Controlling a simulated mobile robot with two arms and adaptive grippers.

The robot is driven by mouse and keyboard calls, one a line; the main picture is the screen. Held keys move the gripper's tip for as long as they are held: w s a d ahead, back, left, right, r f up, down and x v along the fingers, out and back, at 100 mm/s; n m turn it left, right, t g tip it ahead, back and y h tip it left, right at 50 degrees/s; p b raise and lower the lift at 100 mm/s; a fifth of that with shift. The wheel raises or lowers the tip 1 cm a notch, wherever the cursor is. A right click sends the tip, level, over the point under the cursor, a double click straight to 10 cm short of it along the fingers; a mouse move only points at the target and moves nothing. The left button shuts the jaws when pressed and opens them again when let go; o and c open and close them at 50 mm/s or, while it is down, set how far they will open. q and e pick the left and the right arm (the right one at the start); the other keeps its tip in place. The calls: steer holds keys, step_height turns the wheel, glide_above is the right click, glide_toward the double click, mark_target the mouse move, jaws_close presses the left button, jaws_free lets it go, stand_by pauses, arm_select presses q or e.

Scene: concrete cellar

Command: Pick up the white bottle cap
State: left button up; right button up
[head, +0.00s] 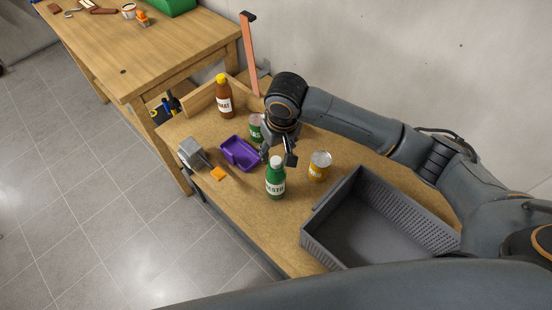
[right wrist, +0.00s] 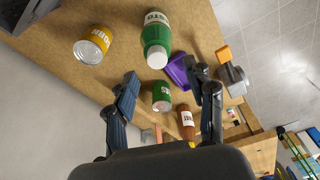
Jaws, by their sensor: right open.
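The white bottle cap (head: 277,160) sits on top of an upright green bottle (head: 275,184) with a pale label, on the wooden bench (head: 245,225). In the right wrist view the cap (right wrist: 157,57) and green bottle (right wrist: 156,33) show near the top centre. My right gripper (head: 278,153) is open and empty. In the head view its fingers hang by the cap, just behind or above it; the exact gap cannot be told. In the right wrist view the fingers (right wrist: 165,80) stand wide apart, with the cap beyond them. My left gripper is not in view.
A yellow can (head: 319,166) stands right of the bottle, a green can (head: 256,127) behind. A purple tray (head: 227,152), grey block-like thing (head: 190,152) and orange piece (head: 218,174) lie left. A brown bottle (head: 224,100) stands farther back. A grey crate (head: 318,250) fills the right.

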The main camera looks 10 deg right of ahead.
mark_target(276, 160)
steer(key=shift+w+d+f, duration=0.2)
steer(key=shift+w+f, duration=0.05)
steer(key=shift+f, duration=0.35)
steer(key=f+p, duration=0.1)
steer(key=f, duration=0.1)
steer(key=w+f, duration=0.1)
steer(key=f, duration=0.1)
steer(key=shift+a+f+p, duration=0.1)
steer(key=shift+p, duration=0.3)
steer(key=shift+w+f, duration=0.15)
steer(key=shift+f, duration=0.05)
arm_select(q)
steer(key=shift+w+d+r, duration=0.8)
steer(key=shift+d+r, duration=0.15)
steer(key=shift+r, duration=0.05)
arm_select(e)
steer(key=shift+f, duration=0.1)
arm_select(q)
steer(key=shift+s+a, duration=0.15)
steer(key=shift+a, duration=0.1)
arm_select(e)
steer(key=c, duration=0.8)
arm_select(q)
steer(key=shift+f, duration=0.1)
arm_select(e)
steer(key=shift+c, duration=0.2)
